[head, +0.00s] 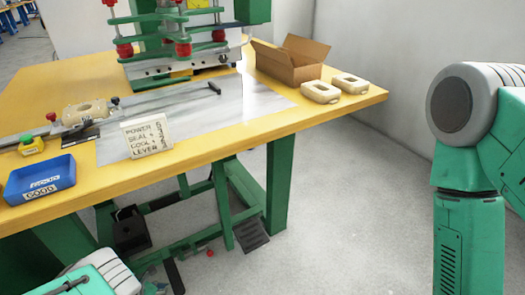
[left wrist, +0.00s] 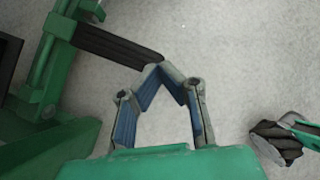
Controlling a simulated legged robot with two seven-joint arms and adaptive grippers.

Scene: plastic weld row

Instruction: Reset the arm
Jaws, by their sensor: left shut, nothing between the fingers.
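My left gripper (left wrist: 160,72) is shut and empty in the left wrist view, its fingertips meeting above the bare grey floor. In the head view, part of my left arm shows at the bottom left corner, low in front of the table; the fingers cannot be made out there. My right arm hangs at the right edge of the head view, clear of the table, and its gripper is out of frame.
The yellow table (head: 340,105) bears a green welding machine (head: 185,35), a cardboard box (head: 290,62), two cream housings (head: 320,92), a sign (head: 146,136) and a blue bin (head: 40,181). Pedals (head: 250,233) stand below; the floor to the right is open.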

